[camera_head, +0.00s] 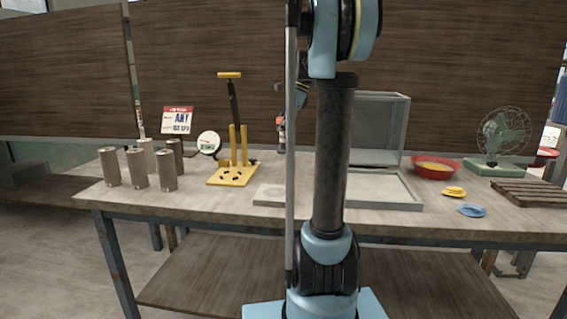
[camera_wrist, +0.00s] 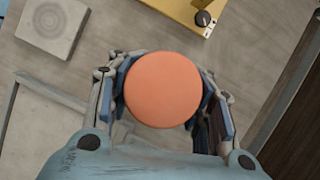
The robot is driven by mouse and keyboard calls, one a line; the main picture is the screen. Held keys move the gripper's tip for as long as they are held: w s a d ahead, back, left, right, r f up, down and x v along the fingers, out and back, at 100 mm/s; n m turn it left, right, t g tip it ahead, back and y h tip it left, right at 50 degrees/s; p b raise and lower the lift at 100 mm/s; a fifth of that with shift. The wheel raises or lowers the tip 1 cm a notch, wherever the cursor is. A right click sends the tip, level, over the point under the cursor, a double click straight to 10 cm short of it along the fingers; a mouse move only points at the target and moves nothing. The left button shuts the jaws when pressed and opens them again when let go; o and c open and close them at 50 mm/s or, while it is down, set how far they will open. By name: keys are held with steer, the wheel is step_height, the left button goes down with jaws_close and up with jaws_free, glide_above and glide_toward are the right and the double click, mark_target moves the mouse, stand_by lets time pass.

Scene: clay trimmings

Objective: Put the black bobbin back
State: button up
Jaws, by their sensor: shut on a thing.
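My gripper (camera_wrist: 162,95) is shut on a round thing with a flat orange face (camera_wrist: 162,88) in the wrist view. The face hides the rest of it, so I cannot tell whether this is the black bobbin. In the head view the gripper shows small beside my arm, partly hidden, with a bit of orange at it. A yellow stand (camera_head: 232,175) with upright yellow posts and a dark post is to its left. The stand's yellow base (camera_wrist: 175,5) is at the top of the wrist view, with a small black knob (camera_wrist: 203,18) on it.
Several grey-brown cylinders (camera_head: 138,168) stand at the table's left. A sign (camera_head: 177,120) and a round white dial (camera_head: 209,142) are behind the stand. A clear box (camera_head: 380,125), a red bowl (camera_head: 436,167) and a green fan (camera_head: 504,135) are to the right. A grey square block (camera_wrist: 52,25) lies upper left in the wrist view.

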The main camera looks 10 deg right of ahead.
mark_target(285, 148)
steer(key=shift+d+f, duration=0.1)
steer(key=shift+f, duration=4.15)
steer(key=shift+f, duration=0.1)
steer(key=o, duration=1.5)
steer(key=v, duration=1.2)
